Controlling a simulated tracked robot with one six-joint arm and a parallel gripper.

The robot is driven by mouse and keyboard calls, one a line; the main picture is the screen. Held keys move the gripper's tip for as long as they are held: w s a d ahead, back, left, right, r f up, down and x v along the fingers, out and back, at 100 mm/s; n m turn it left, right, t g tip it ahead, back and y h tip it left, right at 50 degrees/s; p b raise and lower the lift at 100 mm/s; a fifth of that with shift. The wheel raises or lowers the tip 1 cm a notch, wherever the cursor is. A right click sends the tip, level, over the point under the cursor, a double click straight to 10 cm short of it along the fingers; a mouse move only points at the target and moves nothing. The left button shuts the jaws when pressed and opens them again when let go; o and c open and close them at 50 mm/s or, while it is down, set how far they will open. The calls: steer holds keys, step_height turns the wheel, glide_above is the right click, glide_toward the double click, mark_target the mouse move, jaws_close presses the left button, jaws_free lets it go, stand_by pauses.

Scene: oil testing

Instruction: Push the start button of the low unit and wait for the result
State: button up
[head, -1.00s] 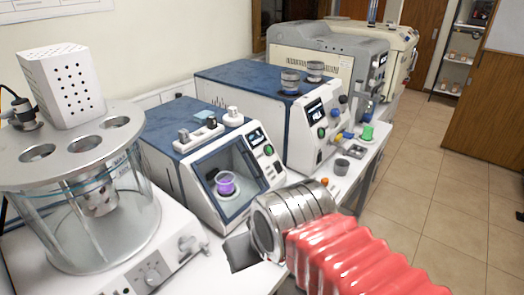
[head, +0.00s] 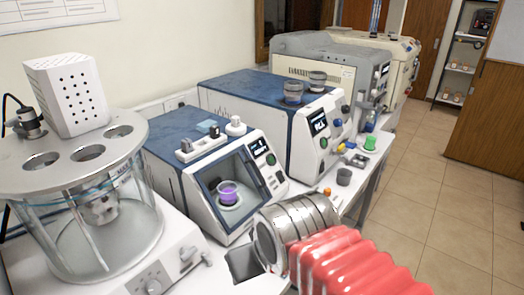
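The low unit (head: 165,185) is a small white instrument with a blue top, left of the centre. A cup of purple liquid (head: 228,192) stands in its open-fronted chamber. Its right front panel has a lit display (head: 258,147), a round green button (head: 271,159) and further small controls. The display text is too small to read. My gripper (head: 243,264) shows as a dark block at the end of my arm, in front of and below the unit, apart from the panel. My wrist hides part of the bench. The fingers cannot be made out clearly.
A glass bath with a metal lid (head: 85,160) stands at the left. A larger blue-topped instrument (head: 245,100) stands behind the low unit, with grey machines (head: 330,55) further back. A dark cup (head: 344,176) and green item (head: 370,142) stand near the bench edge. Tiled floor at right is clear.

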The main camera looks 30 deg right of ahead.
jaws_close()
stand_by(1.4)
